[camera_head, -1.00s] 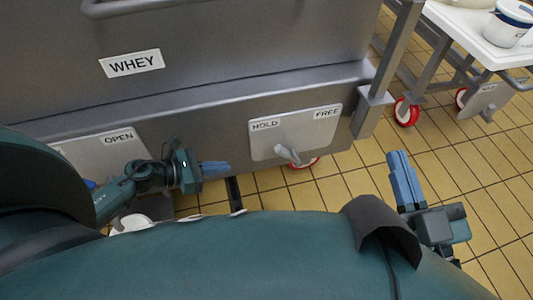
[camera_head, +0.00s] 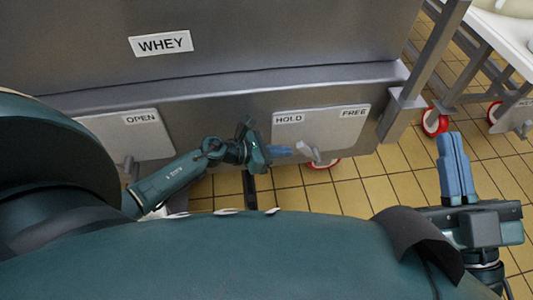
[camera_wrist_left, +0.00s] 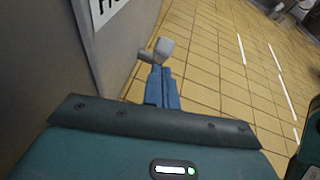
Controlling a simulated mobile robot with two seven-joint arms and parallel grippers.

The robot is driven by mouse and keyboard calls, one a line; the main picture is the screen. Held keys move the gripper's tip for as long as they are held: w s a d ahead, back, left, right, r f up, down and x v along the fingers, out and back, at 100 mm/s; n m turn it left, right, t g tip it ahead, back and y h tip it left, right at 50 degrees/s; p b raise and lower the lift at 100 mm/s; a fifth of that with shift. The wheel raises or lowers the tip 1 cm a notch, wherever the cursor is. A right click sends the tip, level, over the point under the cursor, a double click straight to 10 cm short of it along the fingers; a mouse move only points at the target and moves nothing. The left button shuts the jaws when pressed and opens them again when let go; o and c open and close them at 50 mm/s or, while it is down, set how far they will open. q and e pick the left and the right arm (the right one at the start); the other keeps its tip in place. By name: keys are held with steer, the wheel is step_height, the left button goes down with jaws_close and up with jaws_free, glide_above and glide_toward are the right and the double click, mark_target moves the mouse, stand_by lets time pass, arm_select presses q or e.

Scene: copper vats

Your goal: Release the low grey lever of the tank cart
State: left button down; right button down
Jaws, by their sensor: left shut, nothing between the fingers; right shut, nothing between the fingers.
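The low grey lever (camera_head: 309,152) sticks out from a pale plate (camera_head: 321,123) marked HOLD on the left and FREE on the right, low on the grey WHEY tank cart (camera_head: 240,90). The lever leans toward the HOLD side. My left gripper (camera_head: 280,151) is shut and empty, just left of the lever, fingers pointing at it. In the left wrist view the lever (camera_wrist_left: 164,48) shows just beyond the blue fingertips (camera_wrist_left: 160,70); I cannot tell whether they touch. My right gripper (camera_head: 453,145) is shut and empty, over the floor at the right.
A second plate marked OPEN (camera_head: 130,137) is on the cart at the left. A red-rimmed wheel (camera_head: 322,163) shows below the HOLD/FREE plate. Another cart with red wheels (camera_head: 434,121) stands at the right. The yellow tiled floor (camera_head: 395,180) is clear between.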

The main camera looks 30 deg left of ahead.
arm_select(q)
steer(key=shift+w+d+r, duration=0.2)
steer(key=shift+w+d, duration=0.15)
